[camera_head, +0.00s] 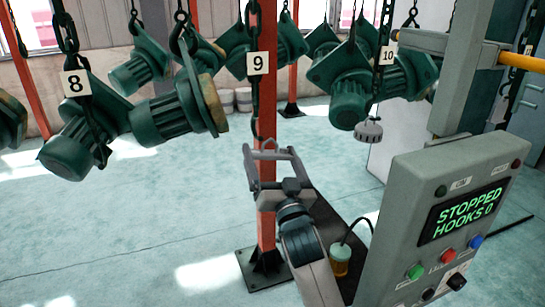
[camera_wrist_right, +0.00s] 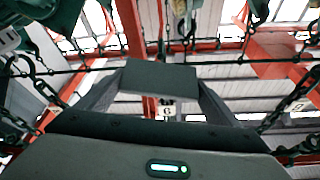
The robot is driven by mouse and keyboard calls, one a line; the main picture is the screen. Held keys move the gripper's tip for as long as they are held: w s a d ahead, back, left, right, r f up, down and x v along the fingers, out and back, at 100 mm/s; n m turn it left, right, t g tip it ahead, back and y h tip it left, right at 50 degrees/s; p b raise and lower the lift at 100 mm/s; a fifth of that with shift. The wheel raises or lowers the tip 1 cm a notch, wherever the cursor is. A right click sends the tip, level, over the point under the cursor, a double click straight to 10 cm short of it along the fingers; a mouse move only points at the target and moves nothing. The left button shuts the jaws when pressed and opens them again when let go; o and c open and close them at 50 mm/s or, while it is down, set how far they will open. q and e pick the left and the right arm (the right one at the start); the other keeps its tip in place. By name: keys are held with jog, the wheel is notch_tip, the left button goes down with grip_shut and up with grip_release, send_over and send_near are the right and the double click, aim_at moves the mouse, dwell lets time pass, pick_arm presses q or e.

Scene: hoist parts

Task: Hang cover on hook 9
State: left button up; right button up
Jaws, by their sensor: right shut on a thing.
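The sign 9 (camera_head: 258,63) marks a dark chain (camera_head: 256,112) that hangs in front of a red post. My right gripper (camera_head: 270,158) is raised at the chain's lower end, fingers upward. A small pale hook or loop (camera_head: 265,144) shows between its fingertips; I cannot tell whether it belongs to the chain or to the held part. My left gripper is not in view.
Green motor housings (camera_head: 170,115) hang on chains by sign 8 (camera_head: 76,83) and sign 10 (camera_head: 387,55). A small grey round part (camera_head: 368,130) hangs near sign 10. A control box (camera_head: 440,220) reading "STOPPED HOOKS 0" stands at right. The floor at left is clear.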

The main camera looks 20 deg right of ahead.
aim_at(265, 150)
jog(key=shift+g, duration=0.4)
jog(key=shift+w+a+f+p, duration=0.1)
jog(key=shift+w+p, duration=0.15)
jog(key=shift+w, duration=1.15)
jog(key=shift+w+f+p, duration=0.1)
jog(key=shift+w+p, duration=0.15)
jog(key=shift+w, duration=1.1)
jog(key=shift+t, duration=0.8)
jog(key=shift+w+a+f+b, duration=0.1)
jog(key=shift+w+f+b, duration=0.25)
jog(key=shift+w+b, duration=0.95)
jog(key=shift+w+d+f+b, duration=0.1)
jog(key=shift+w+f+b, duration=0.3)
jog(key=shift+b, duration=1.75)
jog(key=shift+w+a+f+b, duration=0.1)
jog(key=shift+w+f+b, duration=0.25)
jog(key=shift+w+b, duration=0.95)
jog(key=shift+s+b, duration=0.45)
jog(key=shift+b, duration=0.05)
jog(key=shift+f, duration=0.35)
jog(key=o, duration=1.2)
